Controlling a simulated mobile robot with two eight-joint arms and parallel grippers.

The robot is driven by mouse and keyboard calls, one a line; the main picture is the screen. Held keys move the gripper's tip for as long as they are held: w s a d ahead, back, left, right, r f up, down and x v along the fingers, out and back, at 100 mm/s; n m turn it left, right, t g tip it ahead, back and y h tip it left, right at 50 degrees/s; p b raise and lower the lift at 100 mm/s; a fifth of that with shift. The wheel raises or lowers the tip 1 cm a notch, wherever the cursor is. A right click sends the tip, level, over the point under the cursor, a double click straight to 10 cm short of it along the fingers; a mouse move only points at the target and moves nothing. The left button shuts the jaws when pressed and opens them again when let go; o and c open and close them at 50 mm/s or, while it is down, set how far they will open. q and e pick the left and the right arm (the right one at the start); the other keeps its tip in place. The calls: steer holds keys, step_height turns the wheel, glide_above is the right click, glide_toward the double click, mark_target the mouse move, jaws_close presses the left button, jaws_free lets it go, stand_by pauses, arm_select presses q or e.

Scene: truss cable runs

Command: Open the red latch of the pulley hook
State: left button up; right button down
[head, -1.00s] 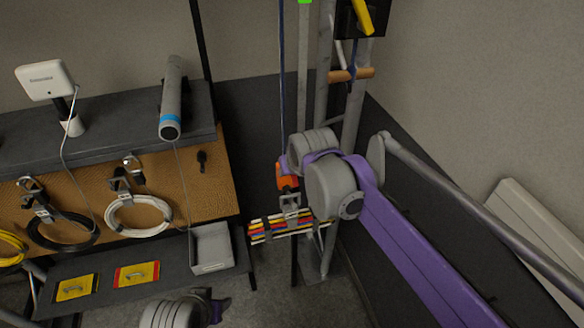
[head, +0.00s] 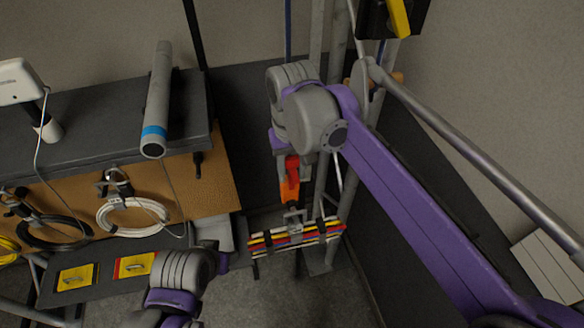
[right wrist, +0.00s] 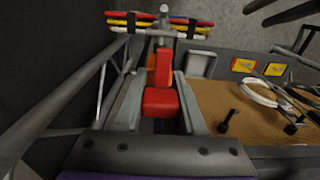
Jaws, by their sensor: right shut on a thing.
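The pulley hook (head: 284,191) is orange and hangs above a rack of striped cables; its red latch (head: 292,168) shows beside my right wrist in the head view. In the right wrist view the red latch (right wrist: 161,100) lies between the two grey fingers of my right gripper (right wrist: 158,82), with the orange hook body (right wrist: 163,66) beyond it. The right gripper is shut on the latch. My left arm is low in the head view; its gripper (head: 212,250) is small and partly hidden, so its jaws cannot be judged.
Several striped cables (head: 320,233) lie across a holder below the hook. Grey truss poles (head: 324,180) stand just right of it. At left are a pegboard with coiled cables (head: 132,213), a shelf with a grey cylinder (head: 158,100), and yellow and red plates (head: 136,264).

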steer(key=shift+r, duration=0.1)
stand_by(0.4)
steer(key=shift+c, duration=2.4)
jaws_free()
step_height(320, 180, up, 11)
steer(key=shift+f+p, duration=0.1)
steer(key=shift+p, duration=0.4)
